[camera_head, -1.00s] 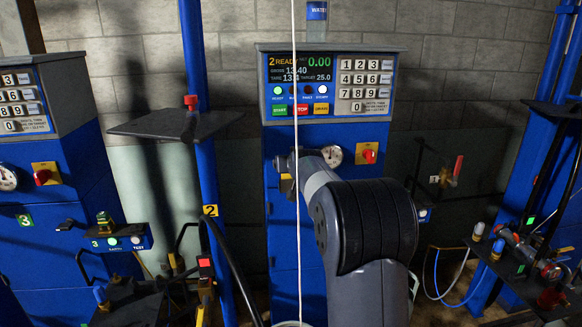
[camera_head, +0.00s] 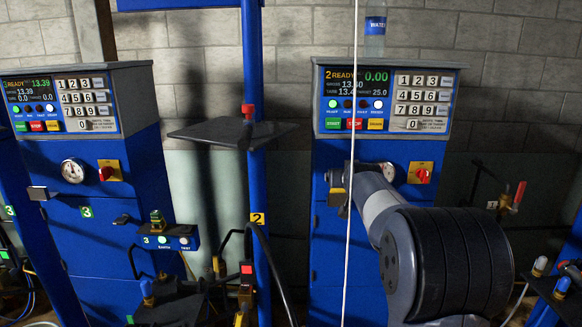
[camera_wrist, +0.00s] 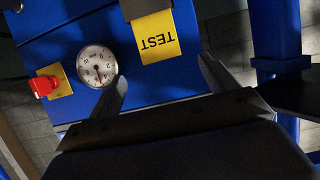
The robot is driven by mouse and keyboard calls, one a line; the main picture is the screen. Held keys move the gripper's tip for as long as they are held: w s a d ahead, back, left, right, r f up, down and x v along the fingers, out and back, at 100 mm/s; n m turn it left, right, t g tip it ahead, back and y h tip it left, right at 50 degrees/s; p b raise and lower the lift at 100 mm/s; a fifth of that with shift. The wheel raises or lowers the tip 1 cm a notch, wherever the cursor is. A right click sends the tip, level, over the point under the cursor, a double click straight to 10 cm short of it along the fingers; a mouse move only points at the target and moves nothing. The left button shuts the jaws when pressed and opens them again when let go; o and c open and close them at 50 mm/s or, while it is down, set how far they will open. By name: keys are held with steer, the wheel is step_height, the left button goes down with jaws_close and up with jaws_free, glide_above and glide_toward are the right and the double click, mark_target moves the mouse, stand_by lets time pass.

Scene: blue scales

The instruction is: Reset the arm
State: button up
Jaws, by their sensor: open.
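My gripper (camera_wrist: 162,88) shows at the bottom of the wrist view. Its two dark fingers stand apart with nothing between them, in front of the blue front of a scale cabinet. In the head view my grey and black arm reaches up in front of the blue number 2 scale cabinet (camera_head: 345,255). The gripper end is small there, at the cabinet's left side, and its fingers are not clear. In the wrist view a round gauge (camera_wrist: 97,66) is just left of the left finger, and a yellow TEST label (camera_wrist: 156,38) is beyond the gap.
A red knob (camera_wrist: 42,87) on a yellow plate sits left of the gauge. In the head view the number 3 cabinet (camera_head: 110,240) stands at left. A blue post (camera_head: 257,190) with a dark shelf (camera_head: 222,133) stands between the cabinets. A red-handled valve (camera_head: 518,195) is at right.

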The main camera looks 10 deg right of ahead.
steer(key=p+x, duration=0.3)
steer(key=x, duration=0.7)
steer(key=shift+w, duration=0.15)
steer(key=shift+r, duration=0.1)
steer(key=shift+s, duration=0.2)
